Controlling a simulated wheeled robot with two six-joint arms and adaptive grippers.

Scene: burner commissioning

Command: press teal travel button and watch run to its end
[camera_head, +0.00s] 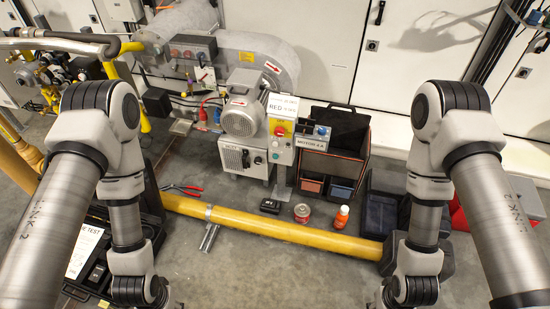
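The grey motor (242,108) sits just left of that box. My two arms come down at the left and right sides, well apart from the controls. Both grippers are below the picture's lower edge and hidden from view.
A yellow pipe (270,227) crosses the floor in front of the controls. Red-handled pliers (182,188), a tin (302,213) and an orange bottle (341,217) lie or stand behind it. An open black tool bag (347,128) stands right of the control box.

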